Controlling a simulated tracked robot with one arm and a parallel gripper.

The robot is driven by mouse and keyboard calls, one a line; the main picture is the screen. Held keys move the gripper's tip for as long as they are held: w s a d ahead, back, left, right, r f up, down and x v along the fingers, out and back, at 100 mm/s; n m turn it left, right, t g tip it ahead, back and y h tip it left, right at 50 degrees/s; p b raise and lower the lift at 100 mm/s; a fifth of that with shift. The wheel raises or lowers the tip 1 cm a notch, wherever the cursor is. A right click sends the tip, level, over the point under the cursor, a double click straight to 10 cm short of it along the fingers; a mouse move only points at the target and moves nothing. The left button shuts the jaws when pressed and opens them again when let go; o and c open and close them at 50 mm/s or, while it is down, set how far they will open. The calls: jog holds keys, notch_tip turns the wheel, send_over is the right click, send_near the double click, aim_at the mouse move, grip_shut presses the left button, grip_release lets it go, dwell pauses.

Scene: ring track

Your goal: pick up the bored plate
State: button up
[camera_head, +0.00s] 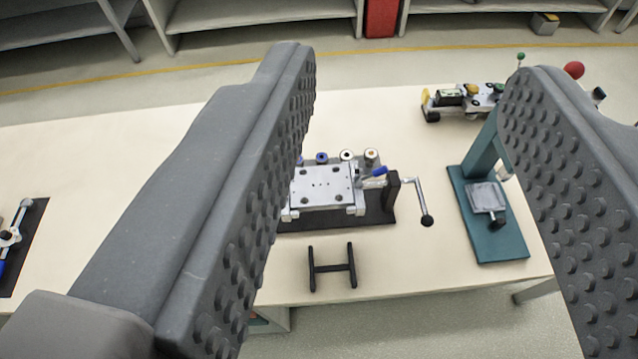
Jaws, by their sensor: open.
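A pale metal plate with several small holes, which looks like the bored plate (318,186), lies flat in a clamping fixture (378,213) with a dark base near the middle of the table. The fixture has a crank on its right and a blue handle. My gripper (413,75) is open and empty, its two grey studded fingers wide apart. In the picture the plate shows between the fingers, close to the left one, which hides the fixture's left end. The plate appears well beyond and below the fingers; I cannot tell the exact distance.
A teal drill-press-like stand (497,246) is to the right. A black H-shaped rest (332,268) lies in front of the fixture. A small wheeled device (455,98) stands at the back right. A clamp on a dark mat (28,225) is far left. The cream table (90,150) has free room.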

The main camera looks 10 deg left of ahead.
jog(key=w+a+f+m+t+y, duration=0.1)
jog(key=w+a+f+m, duration=0.25)
jog(key=w, duration=0.25)
jog(key=w+a+f+m+t+y+b, duration=0.1)
jog(key=w+a+f+m+t+y, duration=0.15)
jog(key=w+a, duration=0.3)
jog(key=w+a+f+m+t+y, duration=0.1)
jog(key=w+a+f+m, duration=0.2)
jog(key=w, duration=0.4)
jog(key=w+a+f+m+h, duration=0.2)
jog(key=w+f+m+h, duration=0.1)
jog(key=f+m, duration=0.3)
jog(key=w+a+f+m+h, duration=0.2)
jog(key=f+m+h, duration=0.1)
jog(key=f, duration=0.6)
jog(key=m+g+h+b, duration=0.2)
jog(key=m+g+h, duration=0.4)
jog(key=m+h, duration=0.3)
send_near(320, 208)
jog(key=shift+n+h, duration=0.45)
jog(key=shift+n, duration=0.15)
jog(key=shift+f+b+x, duration=0.15)
jog(key=shift+b+x, duration=0.25)
jog(key=shift+x, duration=2.15)
jog(key=shift+f+b+x, duration=0.2)
jog(key=shift+b+x, duration=0.15)
jog(key=shift+x, duration=2.25)
jog(key=shift+a, duration=0.2)
grip_shut()
